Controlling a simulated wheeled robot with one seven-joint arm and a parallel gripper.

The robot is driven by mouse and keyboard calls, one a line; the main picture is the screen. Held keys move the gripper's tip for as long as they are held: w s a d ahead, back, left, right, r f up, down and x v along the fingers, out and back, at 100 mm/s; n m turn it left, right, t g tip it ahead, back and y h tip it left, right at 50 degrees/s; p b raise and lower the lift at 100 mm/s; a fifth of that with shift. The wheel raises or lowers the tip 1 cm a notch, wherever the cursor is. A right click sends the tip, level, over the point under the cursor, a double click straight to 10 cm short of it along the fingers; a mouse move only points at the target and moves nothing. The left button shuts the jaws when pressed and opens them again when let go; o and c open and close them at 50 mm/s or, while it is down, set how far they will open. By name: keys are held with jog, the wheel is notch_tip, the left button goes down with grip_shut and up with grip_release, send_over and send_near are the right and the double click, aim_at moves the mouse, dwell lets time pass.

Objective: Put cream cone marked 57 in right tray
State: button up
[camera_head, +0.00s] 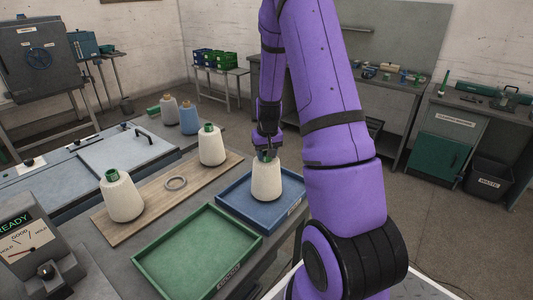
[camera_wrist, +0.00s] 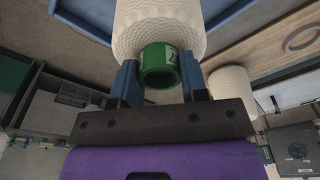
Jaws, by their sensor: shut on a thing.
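A cream cone (camera_head: 266,182) is upright inside the outline of the blue tray (camera_head: 232,211), the right one of two trays. I cannot tell whether its base rests on the tray floor or hangs just above it. My gripper (camera_head: 267,154) is over its top, shut on its green tube. In the wrist view the gripper fingers (camera_wrist: 159,66) stand on both sides of the green tube (camera_wrist: 160,66), below the cream cone (camera_wrist: 160,25). The tube bears a white mark, only partly visible, and I cannot read the full number.
A green tray (camera_head: 158,274) lies empty to the left. A grey cone (camera_head: 169,110) and a blue cone (camera_head: 189,119) stand farther back.

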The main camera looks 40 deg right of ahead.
jog(key=o, duration=1.1)
notch_tip(320, 180, up, 12)
jog(key=s, duration=0.1)
jog(key=s+a+r+n+t, duration=0.1)
jog(key=s+a+r, duration=0.3)
jog(key=a+r, duration=0.3)
jog(key=s+a+r+n+t, duration=0.1)
jog(key=s+a+r, duration=0.2)
jog(key=a+r, duration=0.45)
jog(key=shift+s+a+r+n+t+y, duration=0.1)
jog(key=shift+s+a+r+n+t, duration=0.45)
jog(key=shift+s+a, duration=1.75)
jog(key=shift+s+a+r+n+t+y, duration=0.1)
jog(key=shift+s+a+r+n, duration=0.85)
jog(key=shift+s, duration=2.3)
jog(key=shift+s+a+r+n+t+y, duration=0.1)
jog(key=shift+s+a+r+n+t, duration=0.2)
jog(key=shift+s+a+r, duration=1.5)
jog(key=shift+s+a+f, duration=0.55)
jog(key=shift+s+f, duration=0.25)
jog(key=shift+s, duration=0.1)
